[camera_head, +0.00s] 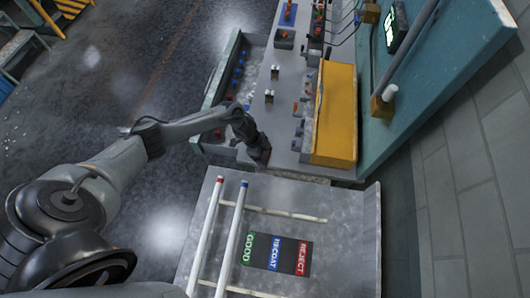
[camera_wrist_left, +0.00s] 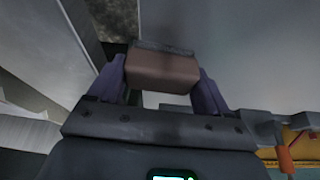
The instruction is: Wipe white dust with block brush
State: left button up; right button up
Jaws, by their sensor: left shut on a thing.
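My left gripper (camera_head: 261,154) is over the near edge of the grey machine bed (camera_head: 257,118), in the middle of the head view. In the left wrist view, my left gripper (camera_wrist_left: 160,90) has its two purple fingers closed on the sides of a brown block brush (camera_wrist_left: 162,72). A dark grey bristle strip shows along the block's far edge. In the head view the brush is too small and dark to make out. I cannot make out any white dust for certain. My right gripper is not in view.
A grey table (camera_head: 335,235) in front carries two long white tubes (camera_head: 206,232) and GOOD, RECOAT and REJECT labels (camera_head: 276,254). A yellow-orange panel (camera_head: 336,115) stands right of the gripper. Small fixtures (camera_head: 270,96) stand on the bed.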

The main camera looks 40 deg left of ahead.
pick_arm(q)
jog(key=r, duration=0.1)
jog(key=r+p, duration=0.2)
jog(key=r, duration=0.1)
jog(key=shift+w+a+r, duration=0.1)
jog(key=shift+w+a, duration=0.1)
jog(key=shift+w, duration=0.15)
jog(key=shift+s+d+r+p, duration=0.1)
jog(key=shift+s+r+p, duration=0.05)
jog(key=shift+r+p, duration=0.55)
notch_tip(320, 180, up, 2)
jog(key=p, duration=0.2)
jog(key=shift+r+p, duration=0.25)
jog(key=shift+p, duration=0.1)
jog(key=shift+f, duration=0.15)
